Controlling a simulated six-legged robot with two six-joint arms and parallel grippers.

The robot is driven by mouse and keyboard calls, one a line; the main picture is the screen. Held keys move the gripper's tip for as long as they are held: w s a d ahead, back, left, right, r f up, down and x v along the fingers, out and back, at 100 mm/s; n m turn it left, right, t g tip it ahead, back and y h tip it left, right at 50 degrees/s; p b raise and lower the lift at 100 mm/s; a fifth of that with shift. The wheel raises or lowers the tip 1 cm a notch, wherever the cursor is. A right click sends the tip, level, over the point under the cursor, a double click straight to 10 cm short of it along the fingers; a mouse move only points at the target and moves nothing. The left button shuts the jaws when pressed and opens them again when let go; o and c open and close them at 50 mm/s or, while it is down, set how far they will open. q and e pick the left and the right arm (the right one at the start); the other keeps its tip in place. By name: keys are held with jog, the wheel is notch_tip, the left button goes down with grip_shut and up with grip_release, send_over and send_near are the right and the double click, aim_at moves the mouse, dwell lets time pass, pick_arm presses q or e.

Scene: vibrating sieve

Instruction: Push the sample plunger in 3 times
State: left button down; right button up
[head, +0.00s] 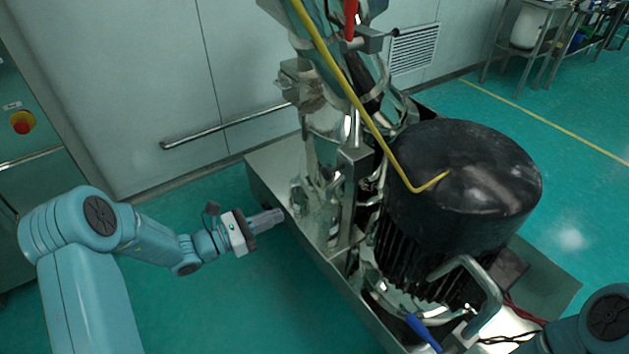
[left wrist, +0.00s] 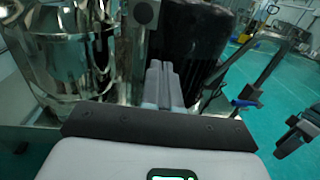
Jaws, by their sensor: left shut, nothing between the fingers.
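My left gripper (head: 272,217) is shut and empty. It points right toward the sieve machine, in front of the base's left edge. Its closed fingers also show in the left wrist view (left wrist: 162,82), pointing at the machine between the shiny metal body and the black motor. I cannot single out the sample plunger in either view. A blue-handled lever (head: 424,333) sits low on the machine's near right side, and it also shows in the left wrist view (left wrist: 243,103).
The sieve machine has a polished metal body (head: 318,170), a black ribbed motor (head: 465,180) and a bent metal handle (head: 484,290). A yellow tube (head: 362,108) hangs over the motor. A wall rail (head: 225,126) runs behind. Green floor (head: 215,310) lies open at the near left.

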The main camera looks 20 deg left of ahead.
pick_arm(q)
jog(key=w+a+r+t, duration=0.1)
jog(key=a+r, duration=0.1)
jog(key=p, duration=0.1)
send_near(324, 175)
jog(key=shift+n, duration=0.4)
jog(key=x, duration=0.7)
jog(key=shift+s+d, duration=0.1)
pick_arm(e)
jog(key=shift+w+a+r, duration=0.15)
jog(key=shift+a+r, duration=0.05)
jog(key=shift+r, duration=0.35)
pick_arm(q)
jog(key=shift+r, duration=0.1)
